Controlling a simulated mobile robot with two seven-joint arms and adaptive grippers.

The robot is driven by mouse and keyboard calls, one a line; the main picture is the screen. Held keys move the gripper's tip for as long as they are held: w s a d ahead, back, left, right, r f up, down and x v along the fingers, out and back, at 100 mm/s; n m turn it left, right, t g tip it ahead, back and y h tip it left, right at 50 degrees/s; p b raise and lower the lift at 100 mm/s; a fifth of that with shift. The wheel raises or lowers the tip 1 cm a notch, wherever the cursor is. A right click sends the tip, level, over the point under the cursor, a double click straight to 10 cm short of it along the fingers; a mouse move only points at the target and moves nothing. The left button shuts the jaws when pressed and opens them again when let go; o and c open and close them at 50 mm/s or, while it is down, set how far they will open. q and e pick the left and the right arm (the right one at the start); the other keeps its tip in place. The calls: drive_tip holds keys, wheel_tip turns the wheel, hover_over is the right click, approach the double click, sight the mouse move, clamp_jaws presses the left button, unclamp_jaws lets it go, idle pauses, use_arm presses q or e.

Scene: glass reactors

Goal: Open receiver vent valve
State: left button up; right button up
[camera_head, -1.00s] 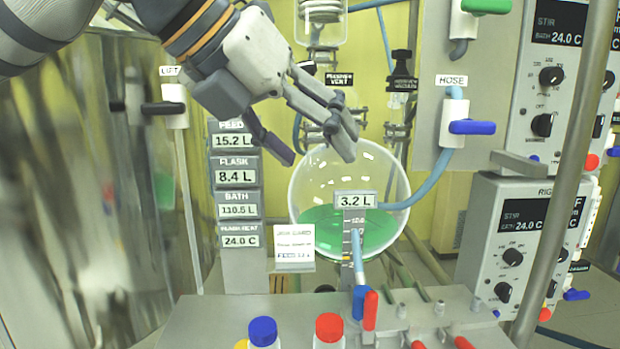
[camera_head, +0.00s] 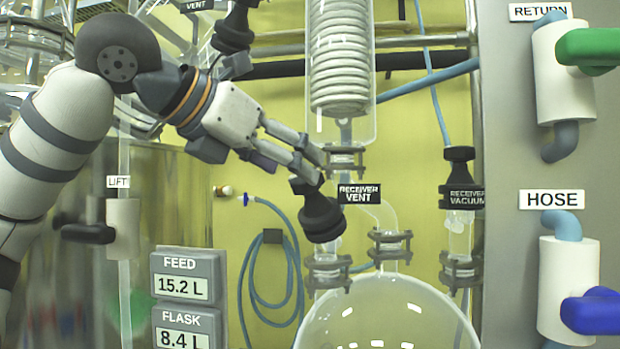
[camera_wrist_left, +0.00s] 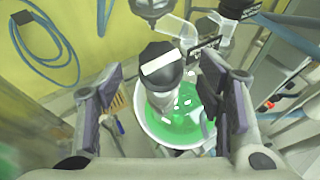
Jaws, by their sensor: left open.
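The receiver vent valve has a black knob (camera_head: 322,215) on a short glass neck, left of its black "RECEIVER VENT" label (camera_head: 359,194). The knob is tilted and stands above the round receiver flask (camera_head: 385,315). My left gripper (camera_head: 312,165) comes in from the left with its fingertips at the knob's upper side. In the left wrist view the black knob (camera_wrist_left: 160,62), with a white stripe on top, lies between the two spread fingers (camera_wrist_left: 165,105). I see no clear contact. The flask with green liquid (camera_wrist_left: 180,125) shows below it. My right gripper is not in view.
A coiled-tube glass condenser (camera_head: 342,70) rises just right of the gripper. The black receiver vacuum knob (camera_head: 459,155) stands further right. A blue hose coil (camera_head: 272,265) hangs on the yellow wall. The hose valve with blue handle (camera_head: 594,311) is at the right edge.

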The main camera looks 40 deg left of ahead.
use_arm(q)
drive_tip(key=x, duration=0.4)
drive_tip(key=shift+d+f+b, duration=0.1)
drive_tip(key=shift+f+b, duration=0.2)
drive_tip(key=shift+f, duration=0.05)
drive_tip(key=shift+w, duration=0.35)
drive_tip(key=shift+r, duration=0.1)
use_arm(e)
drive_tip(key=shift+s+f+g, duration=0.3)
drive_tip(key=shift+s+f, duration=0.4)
use_arm(q)
drive_tip(key=c, duration=1.2)
drive_tip(key=shift+o, duration=0.3)
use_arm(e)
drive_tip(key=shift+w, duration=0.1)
